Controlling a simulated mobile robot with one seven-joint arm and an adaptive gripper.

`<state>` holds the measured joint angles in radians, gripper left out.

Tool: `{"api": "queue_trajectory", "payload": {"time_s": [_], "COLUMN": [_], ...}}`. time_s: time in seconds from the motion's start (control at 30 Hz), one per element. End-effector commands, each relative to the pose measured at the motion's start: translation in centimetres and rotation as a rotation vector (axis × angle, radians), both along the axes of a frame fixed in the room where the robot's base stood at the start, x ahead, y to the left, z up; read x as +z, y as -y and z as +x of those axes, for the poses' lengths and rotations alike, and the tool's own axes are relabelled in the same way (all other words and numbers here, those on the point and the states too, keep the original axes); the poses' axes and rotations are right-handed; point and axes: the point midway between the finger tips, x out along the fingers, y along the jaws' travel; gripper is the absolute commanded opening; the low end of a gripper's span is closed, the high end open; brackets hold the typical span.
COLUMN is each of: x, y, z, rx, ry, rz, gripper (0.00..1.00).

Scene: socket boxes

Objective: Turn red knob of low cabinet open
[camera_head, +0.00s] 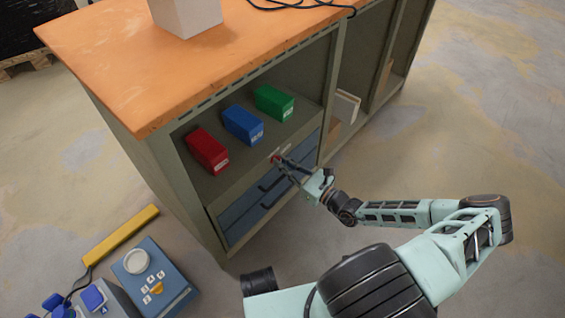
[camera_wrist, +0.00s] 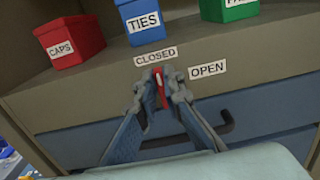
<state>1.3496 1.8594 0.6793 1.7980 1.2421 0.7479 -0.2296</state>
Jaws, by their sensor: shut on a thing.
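The red knob (camera_wrist: 161,88) is on the front rail of the low cabinet (camera_head: 334,95). It has a white mark and stands about upright, below the CLOSED label (camera_wrist: 156,56). The OPEN label (camera_wrist: 208,69) is up and to the right of the knob. My gripper (camera_wrist: 162,90) is shut on the red knob, one finger on each side. In the head view my gripper (camera_head: 280,161) reaches the cabinet front from the right and hides most of the knob.
A red CAPS box (camera_head: 207,151), a blue TIES box (camera_head: 243,124) and a green box (camera_head: 274,103) stand on the shelf above. Blue drawers with dark handles (camera_head: 272,193) are below. A blue device (camera_head: 153,276) and a yellow bar (camera_head: 121,235) are at lower left.

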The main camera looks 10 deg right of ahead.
Motion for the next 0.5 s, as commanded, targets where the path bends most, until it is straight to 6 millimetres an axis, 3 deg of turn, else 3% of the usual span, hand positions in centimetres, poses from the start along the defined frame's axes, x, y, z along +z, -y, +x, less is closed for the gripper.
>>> {"api": "queue_trajectory", "payload": {"time_s": [0.5], "x": [0.12], "y": [0.09], "z": [0.09], "rx": [0.002], "ry": [-0.062], "rz": [0.084], "gripper": [0.00]}}
